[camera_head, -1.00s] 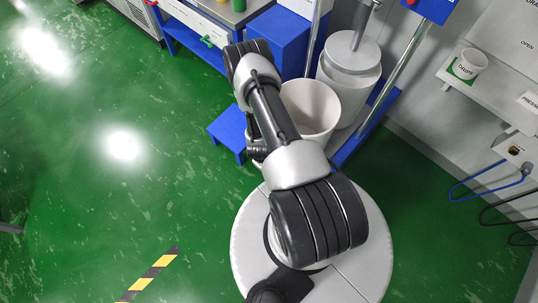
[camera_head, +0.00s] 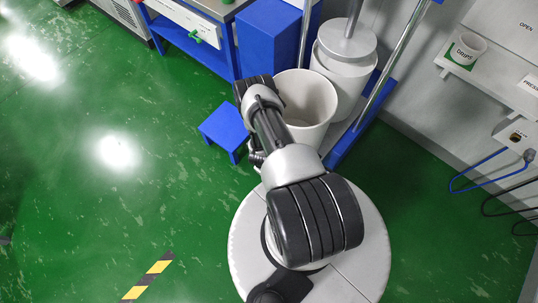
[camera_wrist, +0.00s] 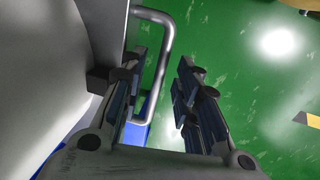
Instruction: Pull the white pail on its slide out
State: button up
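The white pail (camera_head: 308,100) stands upright and open-topped at the foot of the larger lidded drum in the head view. Its pale wall (camera_wrist: 45,70) fills the left of the wrist view. A grey bar handle (camera_wrist: 168,50) stands out beside that wall. My gripper (camera_wrist: 163,62) is open, with the handle between its two fingers in the picture. I cannot tell whether either finger touches it. In the head view my arm hides the gripper, the handle and part of the pail's left side. The slide under the pail cannot be made out.
A blue step (camera_head: 224,128) stands left of the pail. The lidded drum (camera_head: 343,75) stands behind it within a blue frame (camera_head: 345,150). A shelf with a white cup (camera_head: 467,48) is at the right wall. Green floor is open to the left.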

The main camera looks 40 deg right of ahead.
grip_shut()
dwell(0.3)
dwell(0.5)
